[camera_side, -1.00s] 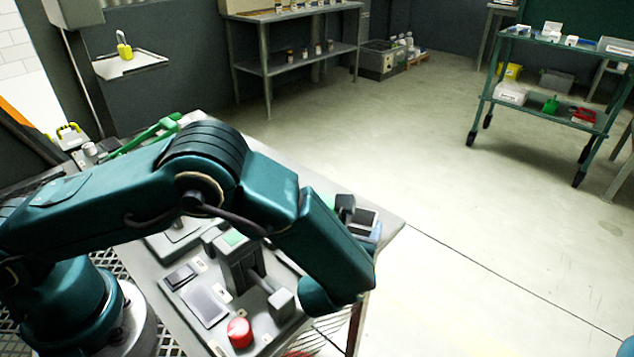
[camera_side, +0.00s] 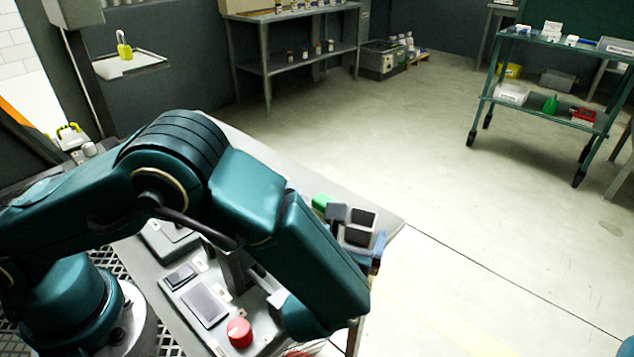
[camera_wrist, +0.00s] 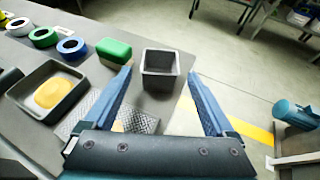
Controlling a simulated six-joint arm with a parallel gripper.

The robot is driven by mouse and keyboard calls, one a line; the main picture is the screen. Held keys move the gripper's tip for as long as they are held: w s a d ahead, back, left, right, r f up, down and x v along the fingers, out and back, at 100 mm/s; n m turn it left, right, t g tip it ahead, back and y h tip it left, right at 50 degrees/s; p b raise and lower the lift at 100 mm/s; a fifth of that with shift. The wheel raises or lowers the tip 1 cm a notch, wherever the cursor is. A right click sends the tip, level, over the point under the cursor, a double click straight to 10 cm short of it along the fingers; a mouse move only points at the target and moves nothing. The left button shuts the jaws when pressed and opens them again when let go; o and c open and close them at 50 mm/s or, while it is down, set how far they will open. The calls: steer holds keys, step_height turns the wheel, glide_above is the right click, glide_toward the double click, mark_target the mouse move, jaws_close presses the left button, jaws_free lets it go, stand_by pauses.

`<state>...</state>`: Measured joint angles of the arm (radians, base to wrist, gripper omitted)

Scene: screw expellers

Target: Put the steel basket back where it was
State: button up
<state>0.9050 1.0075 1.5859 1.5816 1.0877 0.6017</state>
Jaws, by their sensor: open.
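A small dark grey, square, open-topped container (camera_wrist: 160,70) stands upright at the table edge in the wrist view. It may be the steel basket; its inside looks empty. My gripper (camera_wrist: 161,76) is open, with one blue finger on each side of the view and the container beyond and between the tips. I cannot tell whether they touch it. In the side view my gripper is largely hidden behind my forearm, and dark square shapes (camera_side: 361,219) show beside a blue part at the table's far right corner.
A green block (camera_wrist: 114,50) sits close left of the container. A dark tray (camera_wrist: 22,97) with a yellow item and several coloured rings (camera_wrist: 72,47) lie further left. The control panel with a red button (camera_side: 239,332) lies near my forearm. Open floor lies beyond the table edge.

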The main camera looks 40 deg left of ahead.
mark_target(357, 229)
steer(key=shift+v, duration=1.7)
